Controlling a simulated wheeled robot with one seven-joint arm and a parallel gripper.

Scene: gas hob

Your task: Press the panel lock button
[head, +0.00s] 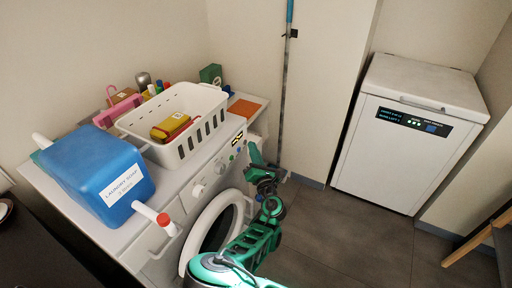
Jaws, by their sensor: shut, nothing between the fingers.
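A white front-loading washing machine (150,235) stands at the left, with a control panel along its upper front edge. The panel has a dark display (238,137), round knobs (198,191) and small coloured buttons (233,157). My gripper (254,158), green and dark, is shut and empty close to the right end of this panel; I cannot tell whether it touches. A white chest freezer (385,165) at the right has a black control panel (412,122) with blue text and green lights. No button's lettering is readable, so I cannot tell which is the panel lock.
A blue laundry soap jug (95,170) and a white basket (190,125) with sponges sit on the washer. Bottles (145,85) stand behind. A pole (284,85) leans on the wall. Dark tiled floor (335,235) is open between washer and freezer.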

